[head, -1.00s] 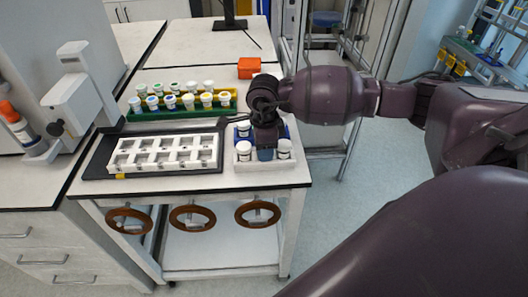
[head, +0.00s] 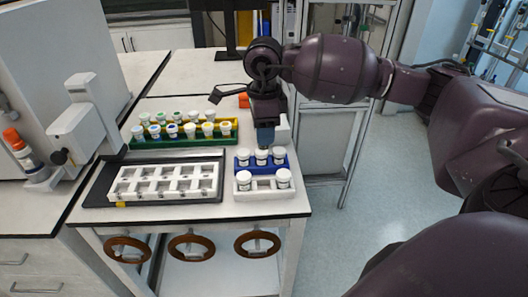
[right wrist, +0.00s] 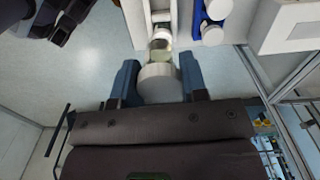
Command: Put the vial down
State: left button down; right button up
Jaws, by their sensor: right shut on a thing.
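My right gripper (head: 265,134) points down above the back of the vial rack, its blue fingers visible. In the right wrist view the gripper (right wrist: 159,80) is shut on a vial (right wrist: 160,82) with a white cap and clear glass body; in the head view the fingers hide this vial. The white rack (head: 265,193) with a blue back part (head: 291,163) stands at the table's front right. Three white-capped vials stand in its back row, and two in its front row, left (head: 244,181) and right (head: 283,179). The front middle place is empty. My left gripper is not in view.
A green and yellow rack (head: 182,141) with several capped vials stands left of my right gripper. In front of it, a white block with wells (head: 165,183) lies on a black tray (head: 96,190). An orange box (head: 244,101) sits behind the gripper.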

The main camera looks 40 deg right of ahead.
notch_tip(320, 180, up, 5)
jog(key=shift+f, duration=0.1)
dwell(0.3)
jog(key=n, duration=0.3)
jog(key=shift+w+a+n, duration=0.15)
jog(key=shift+w+n, duration=0.1)
jog(key=shift+n, duration=0.05)
jog(key=n, duration=0.3)
jog(key=f+n, duration=0.1)
jog(key=shift+w+a, duration=0.2)
jog(key=shift+a, duration=0.1)
jog(key=s+a+f+n, duration=0.4)
jog(key=a+f+n, duration=0.6)
jog(key=f+n, duration=0.3)
jog(key=n, duration=0.2)
jog(key=shift+a+f+n, duration=0.15)
jog(key=shift+a+n, duration=0.1)
jog(key=shift+n, duration=0.05)
jog(key=shift+s, duration=0.15)
